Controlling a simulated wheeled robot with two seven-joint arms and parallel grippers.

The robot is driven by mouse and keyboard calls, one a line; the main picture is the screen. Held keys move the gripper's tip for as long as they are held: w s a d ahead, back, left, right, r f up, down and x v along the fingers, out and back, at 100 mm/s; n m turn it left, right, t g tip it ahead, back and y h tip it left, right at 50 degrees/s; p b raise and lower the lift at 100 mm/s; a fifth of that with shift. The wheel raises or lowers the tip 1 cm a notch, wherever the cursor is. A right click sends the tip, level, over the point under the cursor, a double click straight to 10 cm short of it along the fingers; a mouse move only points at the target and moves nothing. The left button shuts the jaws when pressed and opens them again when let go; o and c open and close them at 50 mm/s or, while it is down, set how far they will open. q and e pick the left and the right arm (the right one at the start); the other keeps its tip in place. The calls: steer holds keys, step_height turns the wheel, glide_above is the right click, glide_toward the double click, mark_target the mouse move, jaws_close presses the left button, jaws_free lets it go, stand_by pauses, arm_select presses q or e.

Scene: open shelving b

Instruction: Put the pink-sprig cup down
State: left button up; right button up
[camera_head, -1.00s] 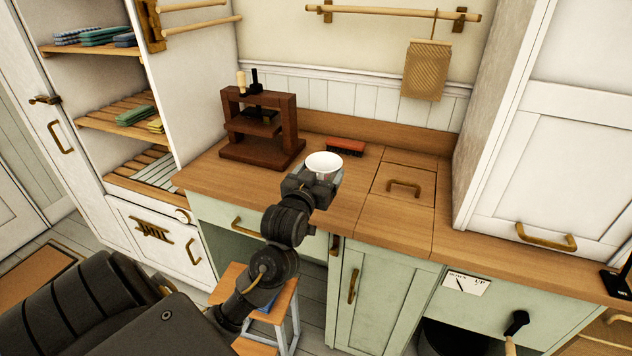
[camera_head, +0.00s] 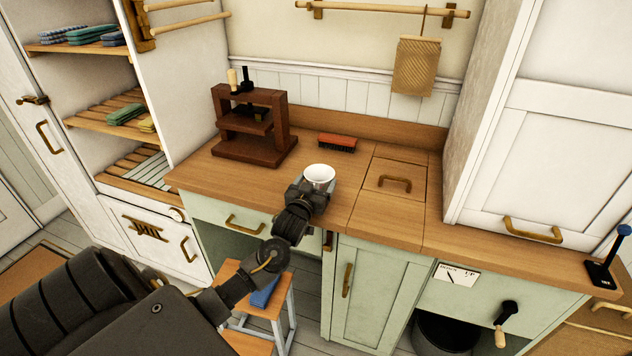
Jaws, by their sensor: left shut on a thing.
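The cup (camera_head: 320,174) shows as a white rim and pale inside, upright, above the wooden counter (camera_head: 352,170) near its front edge. Its outer side is mostly hidden by my gripper, and no pink sprig can be made out. My left gripper (camera_head: 314,190) is shut on the cup from the front. Whether the cup's base touches the counter cannot be seen. My right gripper is not in view.
A dark wooden press (camera_head: 252,128) stands on the counter to the left. A red brush (camera_head: 338,142) lies behind the cup. A hatch with a brass handle (camera_head: 394,184) is to the right. The counter between press and hatch is mostly clear.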

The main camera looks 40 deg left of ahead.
arm_select(q)
steer(key=shift+f, duration=0.2)
steer(key=o, duration=1.1)
steer(key=shift+c, duration=0.2)
steer(key=shift+r, duration=0.2)
steer(key=b+v, duration=0.1)
steer(key=v, duration=1.1)
steer(key=shift+b, duration=0.4)
